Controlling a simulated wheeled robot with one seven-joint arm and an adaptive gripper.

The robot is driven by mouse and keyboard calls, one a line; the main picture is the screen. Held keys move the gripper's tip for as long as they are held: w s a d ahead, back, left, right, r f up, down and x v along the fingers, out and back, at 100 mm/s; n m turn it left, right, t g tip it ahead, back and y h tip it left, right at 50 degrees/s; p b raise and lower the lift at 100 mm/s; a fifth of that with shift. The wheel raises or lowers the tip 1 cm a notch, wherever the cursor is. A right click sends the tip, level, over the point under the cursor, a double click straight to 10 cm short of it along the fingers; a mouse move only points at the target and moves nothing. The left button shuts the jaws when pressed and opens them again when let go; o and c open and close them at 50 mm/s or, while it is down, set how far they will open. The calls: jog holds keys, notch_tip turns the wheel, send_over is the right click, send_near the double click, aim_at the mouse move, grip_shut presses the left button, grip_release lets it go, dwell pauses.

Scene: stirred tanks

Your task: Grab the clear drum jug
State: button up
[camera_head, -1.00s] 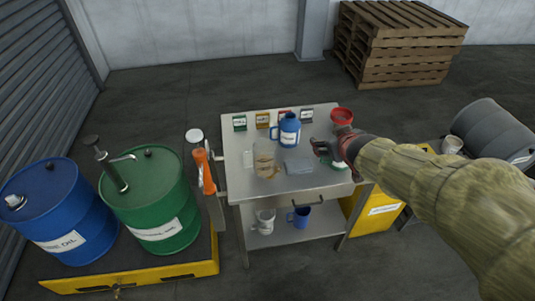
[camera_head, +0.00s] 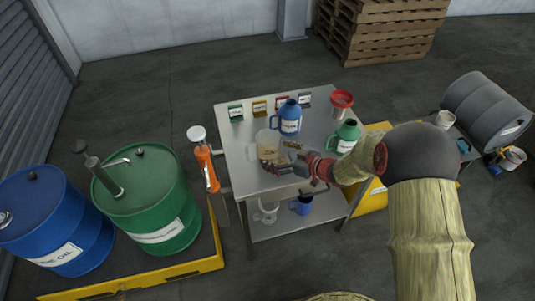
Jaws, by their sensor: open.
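A clear jug (camera_head: 267,138) stands upright on the metal table top (camera_head: 235,141), left of the blue jug. Its lower right part is partly hidden by my gripper. My gripper (camera_head: 279,158) is open, at the front right of the clear jug and pointing left towards it. The frames do not show whether the fingers touch the jug. A second pale, see-through vessel (camera_head: 266,212) is on the lower shelf.
A blue jug (camera_head: 290,119) stands behind my gripper, and a green jug (camera_head: 345,137) and a red-topped container (camera_head: 341,102) stand to the right. Small labelled cards (camera_head: 259,107) line the back edge. A green drum (camera_head: 149,203) stands left of the table.

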jog(key=b+x, duration=0.2)
jog(key=x, duration=0.2)
jog(key=shift+w+a+r, duration=0.1)
jog(key=shift+w+a, duration=0.05)
jog(key=shift+w, duration=0.15)
jog(key=shift+c, duration=0.5)
jog(key=shift+r, duration=0.1)
jog(key=c, duration=1.5)
